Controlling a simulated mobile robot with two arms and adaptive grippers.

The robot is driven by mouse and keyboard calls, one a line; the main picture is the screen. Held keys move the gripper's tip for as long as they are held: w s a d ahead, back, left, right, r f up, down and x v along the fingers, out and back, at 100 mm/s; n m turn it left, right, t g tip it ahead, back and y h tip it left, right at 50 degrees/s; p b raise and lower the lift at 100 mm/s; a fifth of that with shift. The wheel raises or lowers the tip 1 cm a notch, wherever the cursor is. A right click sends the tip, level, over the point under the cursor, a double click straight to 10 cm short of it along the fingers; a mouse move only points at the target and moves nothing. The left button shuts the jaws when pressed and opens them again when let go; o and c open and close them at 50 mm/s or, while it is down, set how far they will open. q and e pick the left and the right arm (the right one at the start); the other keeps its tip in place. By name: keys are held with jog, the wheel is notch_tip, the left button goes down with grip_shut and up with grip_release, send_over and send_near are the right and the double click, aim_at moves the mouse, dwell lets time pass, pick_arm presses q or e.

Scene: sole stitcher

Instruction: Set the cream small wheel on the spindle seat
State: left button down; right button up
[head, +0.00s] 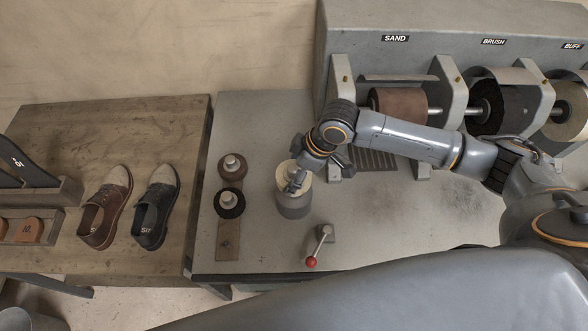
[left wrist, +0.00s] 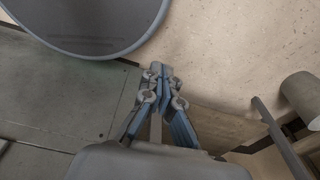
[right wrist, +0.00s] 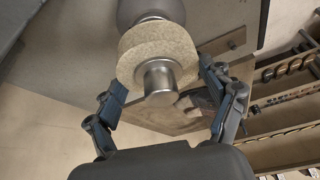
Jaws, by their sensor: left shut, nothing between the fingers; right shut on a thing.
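The cream small wheel (head: 285,171) with a metal hub is at the top of a grey cylindrical spindle seat (head: 294,208). In the right wrist view the cream wheel (right wrist: 180,45) is between the fingers, its hub pointing toward the camera, and the grey seat (right wrist: 150,10) shows behind it. I cannot tell whether the wheel rests fully on the seat. My right gripper (head: 296,184) is shut on the wheel, with a finger at either side of its rim. My left gripper (left wrist: 160,75) is shut and empty, away from the wheel; the head view does not show it.
A brown wheel (head: 232,168) and a black wheel (head: 229,203) stand on a wooden board (head: 228,242) to the left. A red-knobbed lever (head: 321,243) is near the seat. The sanding machine (head: 348,50) stands behind. Shoes (head: 155,205) lie on the left table.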

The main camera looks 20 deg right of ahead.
pick_arm(q)
jog(key=shift+s+a, duration=0.1)
jog(key=shift+s, duration=0.5)
jog(key=shift+w+a+r+p, duration=0.1)
jog(key=shift+a+r+p, duration=0.05)
jog(key=shift+r+p, duration=0.35)
pick_arm(e)
jog(key=shift+r, duration=0.1)
pick_arm(q)
jog(key=shift+w+f+b, duration=0.1)
jog(key=shift+f+b, duration=0.35)
jog(key=shift+f, duration=0.05)
pick_arm(e)
jog(key=shift+f, duration=1.7)
jog(key=o, duration=1.3)
jog(key=shift+c, duration=0.2)
